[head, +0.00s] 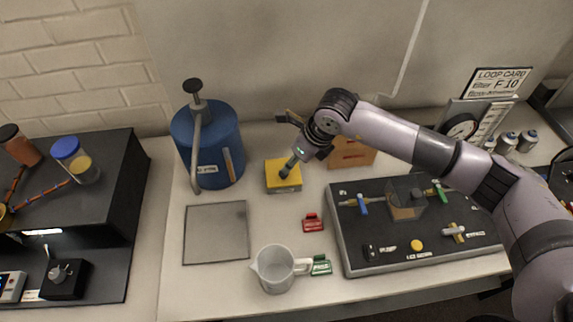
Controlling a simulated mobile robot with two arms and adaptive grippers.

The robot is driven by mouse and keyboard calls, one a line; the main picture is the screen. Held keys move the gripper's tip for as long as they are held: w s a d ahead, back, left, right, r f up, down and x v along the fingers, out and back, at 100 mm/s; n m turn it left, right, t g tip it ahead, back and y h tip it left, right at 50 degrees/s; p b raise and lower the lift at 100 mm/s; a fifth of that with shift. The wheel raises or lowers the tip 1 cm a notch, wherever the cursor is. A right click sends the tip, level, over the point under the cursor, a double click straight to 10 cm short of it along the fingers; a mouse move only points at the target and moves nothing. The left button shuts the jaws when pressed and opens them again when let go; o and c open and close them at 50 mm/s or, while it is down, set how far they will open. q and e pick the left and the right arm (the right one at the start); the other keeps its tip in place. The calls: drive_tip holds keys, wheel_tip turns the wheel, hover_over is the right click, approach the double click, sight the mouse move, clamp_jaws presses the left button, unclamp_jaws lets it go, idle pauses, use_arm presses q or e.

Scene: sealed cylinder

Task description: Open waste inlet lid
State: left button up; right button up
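No label I can read names the waste inlet lid, so I cannot tell which part it is. A clear box with a dark top (406,193) sits on the dark valve panel (380,265). A blue cylinder (208,148) with a black knob and grey lever stands at the back left. My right gripper (287,141) comes in from the right, its fingers apart and nothing seen between them. Its lower fingertip overlaps the yellow box (284,186) in the picture; whether they touch is unclear. My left gripper is not in view.
A clear jug (274,271) stands at the front, by a green tag (321,265) and a red tag (313,223). A grey square plate (216,233) lies left. An orange box (351,153) stands behind my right arm. A black shelf unit (115,195) is far left.

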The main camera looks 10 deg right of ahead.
drive_tip(key=p+x, duration=0.1)
drive_tip(key=x, duration=0.6)
drive_tip(key=shift+f, duration=0.15)
drive_tip(key=shift+c, duration=0.4)
clamp_jaws()
